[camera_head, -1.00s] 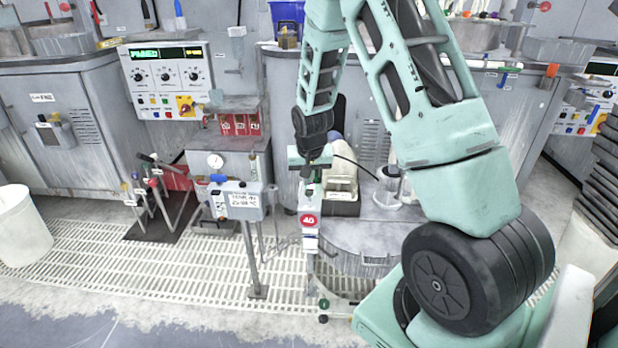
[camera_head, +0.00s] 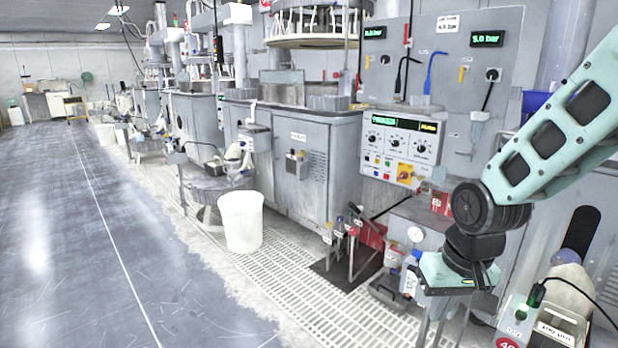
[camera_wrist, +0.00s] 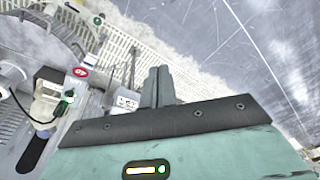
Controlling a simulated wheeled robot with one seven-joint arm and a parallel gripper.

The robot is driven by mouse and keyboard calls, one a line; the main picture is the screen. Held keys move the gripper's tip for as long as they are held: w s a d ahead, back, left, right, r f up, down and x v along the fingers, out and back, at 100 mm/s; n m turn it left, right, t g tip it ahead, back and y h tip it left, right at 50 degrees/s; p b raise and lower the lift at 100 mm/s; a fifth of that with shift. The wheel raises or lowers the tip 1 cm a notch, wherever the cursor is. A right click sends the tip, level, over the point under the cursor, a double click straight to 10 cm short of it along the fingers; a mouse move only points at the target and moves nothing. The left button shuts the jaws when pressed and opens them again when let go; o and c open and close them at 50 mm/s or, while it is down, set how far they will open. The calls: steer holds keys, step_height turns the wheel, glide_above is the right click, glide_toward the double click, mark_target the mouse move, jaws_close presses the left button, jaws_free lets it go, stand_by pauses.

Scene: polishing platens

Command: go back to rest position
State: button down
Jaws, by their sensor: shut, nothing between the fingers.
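My gripper shows in the wrist view (camera_wrist: 158,86), its two dark fingers pressed together with nothing between them. In the head view my arm comes in from the right edge and bends down at a dark wrist joint. The green gripper body (camera_head: 458,272) hangs below it, in front of the grey machine fronts. Its fingertips are hard to make out in the head view. In the wrist view the fingers point over slatted floor and touch nothing that I can see.
Levers (camera_head: 352,240) and a white bin (camera_head: 241,221) stand further left. The blue-grey floor (camera_head: 90,260) at left is clear.

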steer(key=s+a+r+n+g, duration=0.15)
steer(key=s+a+n, duration=0.3)
steer(key=s, duration=0.45)
steer(key=s+a+r+n, duration=0.3)
steer(key=s+a, duration=0.2)
steer(key=s, duration=0.4)
step_height(320, 180, up, 15)
steer(key=p, duration=1.5)
steer(key=shift+s+d+f, duration=0.15)
steer(key=shift+s+d, duration=0.1)
steer(key=shift+s, duration=0.1)
